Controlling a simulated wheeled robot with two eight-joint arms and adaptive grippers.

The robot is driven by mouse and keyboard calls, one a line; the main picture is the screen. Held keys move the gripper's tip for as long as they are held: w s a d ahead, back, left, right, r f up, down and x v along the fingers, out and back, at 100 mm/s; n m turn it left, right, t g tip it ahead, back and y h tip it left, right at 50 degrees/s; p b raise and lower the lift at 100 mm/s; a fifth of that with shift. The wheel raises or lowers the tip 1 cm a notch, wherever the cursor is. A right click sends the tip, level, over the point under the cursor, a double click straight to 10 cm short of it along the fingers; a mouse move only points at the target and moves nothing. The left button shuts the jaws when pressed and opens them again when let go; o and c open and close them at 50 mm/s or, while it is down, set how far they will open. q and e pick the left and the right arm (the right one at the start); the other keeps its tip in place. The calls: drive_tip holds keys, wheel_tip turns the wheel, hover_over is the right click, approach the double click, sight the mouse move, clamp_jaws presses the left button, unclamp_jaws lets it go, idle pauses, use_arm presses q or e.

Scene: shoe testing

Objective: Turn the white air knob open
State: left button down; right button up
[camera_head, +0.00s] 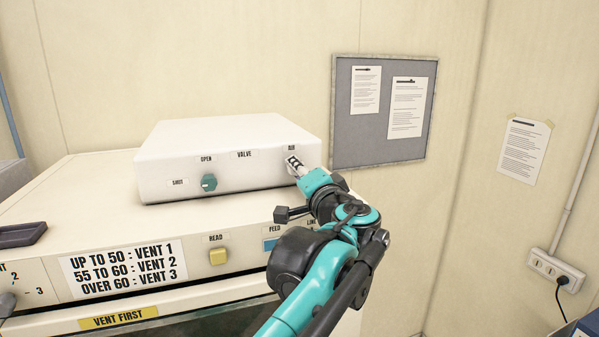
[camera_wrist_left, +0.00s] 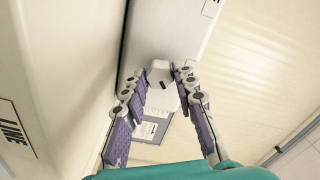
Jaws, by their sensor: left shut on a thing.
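In the head view my left gripper (camera_head: 296,164) reaches the right end of the white valve box (camera_head: 210,150), just below a small label that seems to read AIR. The knob is hidden there by the gripper. The box front also carries a teal knob (camera_head: 209,183) near the OPEN and SHUT labels. My right gripper is not in view.
The valve box stands on a cream machine (camera_head: 70,205) with a yellow READ button (camera_head: 218,257) and a vent chart (camera_head: 124,269). A dark tray (camera_head: 22,234) lies at left. A grey notice board (camera_head: 385,150) hangs behind.

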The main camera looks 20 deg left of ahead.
use_arm(q)
drive_tip(key=m, duration=0.6)
drive_tip(key=shift+r+m, duration=0.15)
drive_tip(key=shift+m, duration=0.15)
drive_tip(key=m, duration=0.4)
drive_tip(key=shift+w+a+m, duration=0.1)
drive_tip(key=shift+m, duration=0.3)
drive_tip(key=c, duration=1.4)
unclamp_jaws()
drive_tip(key=shift+o, duration=1.1)
drive_tip(key=shift+w+a, duration=0.15)
drive_tip(key=shift+w, duration=0.05)
drive_tip(key=v, duration=1.2)
